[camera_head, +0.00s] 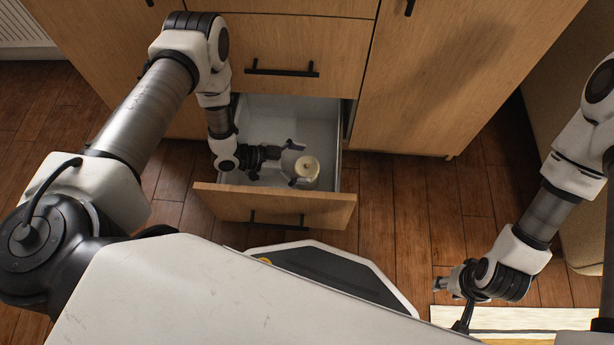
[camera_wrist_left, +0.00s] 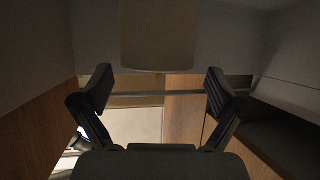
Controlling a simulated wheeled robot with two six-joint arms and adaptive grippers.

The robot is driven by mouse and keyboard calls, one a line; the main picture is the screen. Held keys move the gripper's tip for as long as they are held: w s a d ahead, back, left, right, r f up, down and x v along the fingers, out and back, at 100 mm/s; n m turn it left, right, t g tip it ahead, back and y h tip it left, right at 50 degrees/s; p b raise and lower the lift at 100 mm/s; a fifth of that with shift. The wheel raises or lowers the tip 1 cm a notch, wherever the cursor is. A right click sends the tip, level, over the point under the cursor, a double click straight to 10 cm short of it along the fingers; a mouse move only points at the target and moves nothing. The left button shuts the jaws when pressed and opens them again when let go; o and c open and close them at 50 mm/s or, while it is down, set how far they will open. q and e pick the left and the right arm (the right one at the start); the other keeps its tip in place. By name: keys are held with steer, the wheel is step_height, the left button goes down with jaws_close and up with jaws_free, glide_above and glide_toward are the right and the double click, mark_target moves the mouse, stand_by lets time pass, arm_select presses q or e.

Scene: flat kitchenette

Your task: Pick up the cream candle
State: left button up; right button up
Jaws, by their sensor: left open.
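The cream candle (camera_head: 308,168) is a short, pale cylinder standing inside the pulled-out drawer (camera_head: 335,209), toward its right side. My left gripper (camera_head: 292,164) is down in the drawer just left of the candle. Its fingers are spread and point at the candle, with nothing held. In the left wrist view the candle (camera_wrist_left: 158,36) is a dim block at the top centre, in line with the gap between the open fingertips (camera_wrist_left: 159,82). Contact is not visible. My right gripper (camera_head: 448,305) is empty, low at the right over the floor, its fingers apart.
The drawer's walls and wooden front surround my left gripper closely. A closed drawer (camera_head: 290,50) with a dark handle is above, and a closed cabinet door (camera_head: 440,80) is to the right. A striped mat (camera_head: 520,320) lies under my right gripper. Wooden floor (camera_head: 400,210) is clear between.

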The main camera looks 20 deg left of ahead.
mark_target(313, 167)
arm_select(q)
steer(key=b+x, duration=0.1)
steer(key=x, duration=0.2)
steer(key=shift+s+d+f, duration=0.1)
steer(key=shift+d+f, duration=0.1)
steer(key=shift+d, duration=0.25)
arm_select(e)
step_height(313, 167, down, 2)
steer(key=shift+f, duration=0.1)
arm_select(q)
steer(key=c, duration=1.5)
steer(key=shift+o, duration=0.2)
steer(key=shift+r, duration=0.15)
